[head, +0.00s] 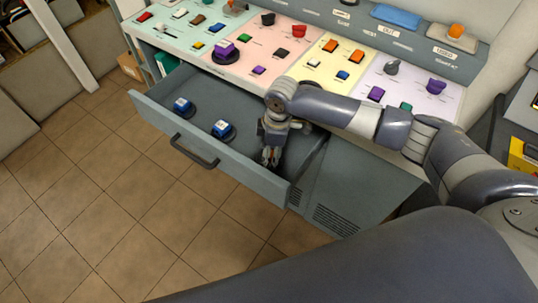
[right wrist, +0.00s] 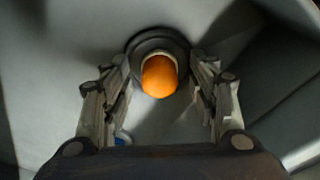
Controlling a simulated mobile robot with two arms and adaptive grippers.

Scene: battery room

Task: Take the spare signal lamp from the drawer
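The signal lamp (right wrist: 159,76) has an orange dome, a pale collar and a dark round base. It stands in the open drawer (head: 236,167) of the console. My right gripper (head: 271,160) reaches down into the right part of the drawer and hides the lamp in the head view. In the right wrist view the two fingers of my right gripper (right wrist: 162,82) are spread, one on each side of the lamp, with gaps between them and the dome. How near the fingertips are in depth is hard to tell. My left gripper is not in view.
Two blue-topped round devices, one on the left (head: 183,106) and one nearer the middle (head: 222,130), stand in the drawer. The console top (head: 275,62) above carries many coloured buttons and knobs. The drawer's front has a dark handle (head: 194,151). The tiled floor before it is clear.

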